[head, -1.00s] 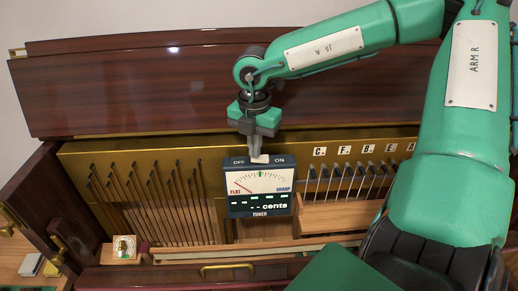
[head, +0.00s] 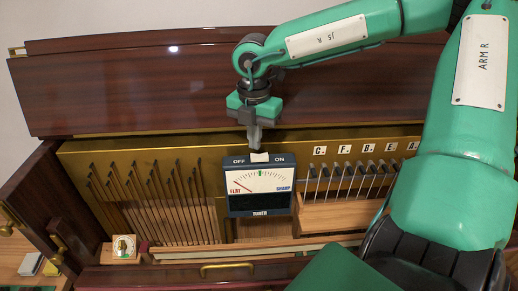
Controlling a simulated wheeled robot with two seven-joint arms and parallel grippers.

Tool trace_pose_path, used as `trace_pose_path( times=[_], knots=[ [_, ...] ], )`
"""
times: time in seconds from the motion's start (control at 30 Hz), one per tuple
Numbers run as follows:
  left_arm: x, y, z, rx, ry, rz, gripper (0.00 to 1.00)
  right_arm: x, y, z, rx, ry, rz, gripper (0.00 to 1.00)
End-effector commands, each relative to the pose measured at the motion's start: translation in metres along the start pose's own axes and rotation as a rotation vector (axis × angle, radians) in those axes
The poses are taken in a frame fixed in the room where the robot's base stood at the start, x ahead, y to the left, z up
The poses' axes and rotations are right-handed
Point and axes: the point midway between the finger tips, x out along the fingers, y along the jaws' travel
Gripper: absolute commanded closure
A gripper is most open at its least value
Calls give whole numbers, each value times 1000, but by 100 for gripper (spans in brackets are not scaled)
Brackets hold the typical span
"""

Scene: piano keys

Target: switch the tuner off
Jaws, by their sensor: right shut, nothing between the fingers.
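The tuner (head: 259,190) is a dark blue box with a needle dial and a screen below it. It stands upright in the open piano. The screen (head: 260,202) is dark. A white rocker switch (head: 259,157) sits on its top edge between the OFF and ON labels. My right gripper (head: 255,146) is shut and empty, pointing down just above the switch. I cannot tell whether the fingertips touch it. The needle leans toward FLAT. My left gripper is not in view.
Slanted rods (head: 150,200) stand left of the tuner. Black-topped hammers (head: 350,172) under note letters stand to its right, above a wooden block (head: 335,215). A small dial box (head: 124,248) sits at front left. The raised lid (head: 150,85) is behind.

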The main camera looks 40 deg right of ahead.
Motion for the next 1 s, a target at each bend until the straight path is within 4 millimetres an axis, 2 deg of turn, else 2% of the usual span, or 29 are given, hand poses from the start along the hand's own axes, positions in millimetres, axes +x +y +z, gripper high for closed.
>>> trace_pose_path(
  times=[0.5,1.0],
  knots=[
    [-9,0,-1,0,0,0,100,-41,0,0,0,-2,1,100],
    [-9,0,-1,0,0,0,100,-43,0,0,0,-1,0,100]
  ],
)
